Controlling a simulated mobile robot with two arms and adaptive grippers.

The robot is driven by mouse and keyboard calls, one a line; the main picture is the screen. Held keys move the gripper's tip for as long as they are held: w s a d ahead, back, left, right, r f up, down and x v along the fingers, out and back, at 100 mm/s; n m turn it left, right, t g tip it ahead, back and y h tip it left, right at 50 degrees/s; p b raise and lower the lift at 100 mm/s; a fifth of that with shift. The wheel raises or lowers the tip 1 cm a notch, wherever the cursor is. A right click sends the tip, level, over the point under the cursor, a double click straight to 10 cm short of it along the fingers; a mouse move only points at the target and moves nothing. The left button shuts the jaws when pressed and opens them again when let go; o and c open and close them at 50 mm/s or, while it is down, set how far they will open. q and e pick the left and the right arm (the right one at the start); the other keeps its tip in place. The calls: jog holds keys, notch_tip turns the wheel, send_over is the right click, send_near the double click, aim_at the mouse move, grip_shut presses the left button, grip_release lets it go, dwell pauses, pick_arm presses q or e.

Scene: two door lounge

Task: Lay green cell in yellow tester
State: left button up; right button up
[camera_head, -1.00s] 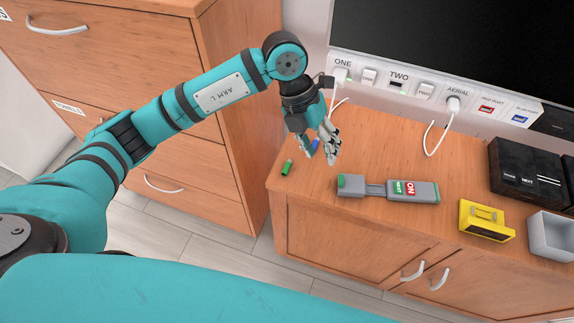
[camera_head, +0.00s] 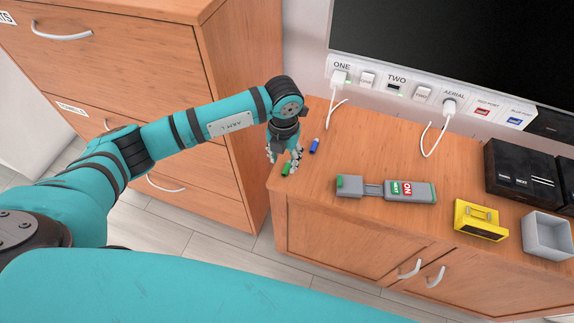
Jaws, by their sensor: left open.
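The green cell (camera_head: 286,170) lies near the left end of the wooden cabinet top. My left gripper (camera_head: 284,165) is open and points down right over the green cell, with its fingertips close to it; I cannot tell whether they touch it. The yellow tester (camera_head: 480,220) stands toward the right front of the cabinet top, with a dark slot on its front. My right gripper is not in view.
A blue cell (camera_head: 314,146) lies just right of my left gripper. A grey open box (camera_head: 548,237) and black box (camera_head: 520,175) stand at right. Wall sockets (camera_head: 397,87) with cables are behind.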

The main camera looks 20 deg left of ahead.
aim_at(285, 172)
pick_arm(q)
jog(key=shift+f+p, duration=0.7)
jog(key=shift+f, duration=1.95)
grip_shut()
